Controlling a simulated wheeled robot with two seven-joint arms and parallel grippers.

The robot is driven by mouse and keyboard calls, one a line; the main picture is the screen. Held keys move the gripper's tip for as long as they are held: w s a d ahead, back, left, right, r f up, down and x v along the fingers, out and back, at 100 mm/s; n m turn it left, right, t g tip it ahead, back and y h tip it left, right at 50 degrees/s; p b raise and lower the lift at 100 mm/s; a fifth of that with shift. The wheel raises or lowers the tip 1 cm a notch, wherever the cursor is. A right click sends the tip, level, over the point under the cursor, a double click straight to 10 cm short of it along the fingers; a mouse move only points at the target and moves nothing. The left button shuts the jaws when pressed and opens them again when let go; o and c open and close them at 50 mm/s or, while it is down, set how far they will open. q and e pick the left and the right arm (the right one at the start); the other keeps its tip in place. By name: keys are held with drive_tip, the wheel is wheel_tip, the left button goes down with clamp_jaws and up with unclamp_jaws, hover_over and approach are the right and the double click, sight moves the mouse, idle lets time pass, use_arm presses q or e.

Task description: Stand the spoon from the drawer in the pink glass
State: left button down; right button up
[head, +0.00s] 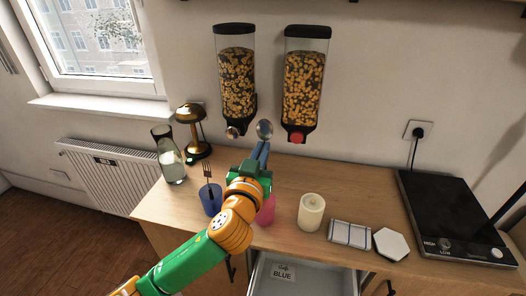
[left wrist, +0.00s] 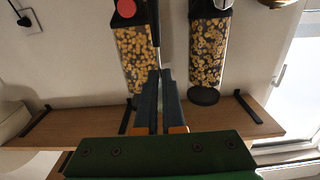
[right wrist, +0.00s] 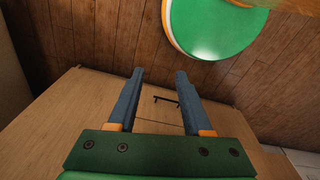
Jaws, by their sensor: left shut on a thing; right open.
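My left gripper (head: 261,152) is shut on the spoon, above the counter. The pink glass (head: 267,212) stands on the counter below the left gripper, partly covered by my left wrist. The drawer (head: 312,277) is pulled open below the counter. My right gripper (right wrist: 156,82) is open and empty in the right wrist view.
A blue glass (head: 210,204) holding a dark fork stands left of the pink glass. A candle (head: 311,212), tiles (head: 350,234) and a hob (head: 455,220) are to the right. A carafe (head: 170,160) and lamp (head: 193,125) stand left. Two cereal dispensers (head: 303,85) hang behind.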

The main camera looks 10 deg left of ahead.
use_arm(q)
wheel_tip(320, 180, down, 11)
drive_tip(key=b, duration=0.9)
drive_tip(key=shift+r, duration=0.1)
drive_tip(key=c, duration=0.9)
unclamp_jaws()
drive_tip(key=shift+c, duration=0.2)
drive_tip(key=s+b, duration=0.1)
drive_tip(key=s, duration=0.6)
